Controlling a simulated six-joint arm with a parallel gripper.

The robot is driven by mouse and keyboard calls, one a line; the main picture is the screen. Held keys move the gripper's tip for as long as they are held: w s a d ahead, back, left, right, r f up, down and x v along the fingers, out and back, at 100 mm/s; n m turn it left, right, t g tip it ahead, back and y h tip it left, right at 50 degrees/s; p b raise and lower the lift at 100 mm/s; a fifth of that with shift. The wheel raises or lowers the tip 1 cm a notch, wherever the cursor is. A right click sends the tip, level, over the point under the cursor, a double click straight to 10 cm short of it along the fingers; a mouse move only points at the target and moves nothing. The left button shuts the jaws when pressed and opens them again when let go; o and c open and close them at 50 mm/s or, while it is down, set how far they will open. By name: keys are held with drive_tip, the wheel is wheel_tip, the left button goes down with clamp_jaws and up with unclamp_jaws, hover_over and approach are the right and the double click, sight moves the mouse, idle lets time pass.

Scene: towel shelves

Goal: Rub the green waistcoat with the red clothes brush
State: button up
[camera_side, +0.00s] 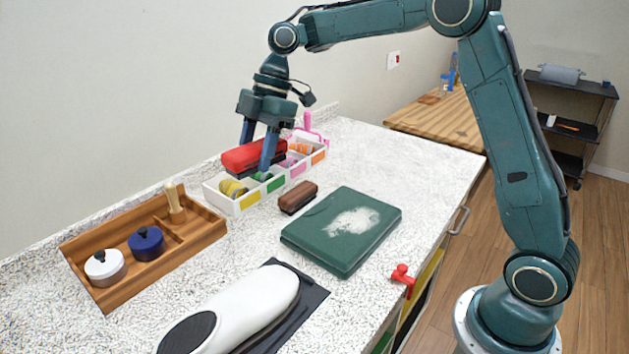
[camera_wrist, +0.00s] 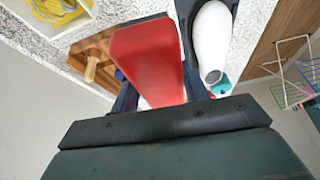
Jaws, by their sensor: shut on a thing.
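The red clothes brush (camera_side: 252,155) is held between the fingers of my gripper (camera_side: 258,150), above the white sorting tray. Its red back fills the middle of the wrist view (camera_wrist: 150,62), between the fingers of my gripper (camera_wrist: 155,95). The green waistcoat (camera_side: 341,228) lies folded flat on the speckled counter, to the right of and nearer than the brush. A pale powdery patch (camera_side: 353,222) marks its top. The brush is apart from the waistcoat.
The white tray (camera_side: 247,204) holds several coloured rolls. A brown brush (camera_side: 298,197) lies between tray and waistcoat. A wooden tray (camera_side: 105,297) with two lidded pots is at left. A white iron-like object (camera_side: 245,305) lies in front. A red clamp (camera_side: 403,277) sits at the counter edge.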

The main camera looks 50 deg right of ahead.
drive_tip(key=s+d+f, duration=0.3)
drive_tip(key=s, duration=0.4)
drive_tip(key=s+d+f, duration=0.3)
drive_tip(key=s+f, duration=0.1)
drive_tip(key=s, duration=0.3)
drive_tip(key=shift+s+d, duration=0.25)
drive_tip(key=shift+s, duration=0.05)
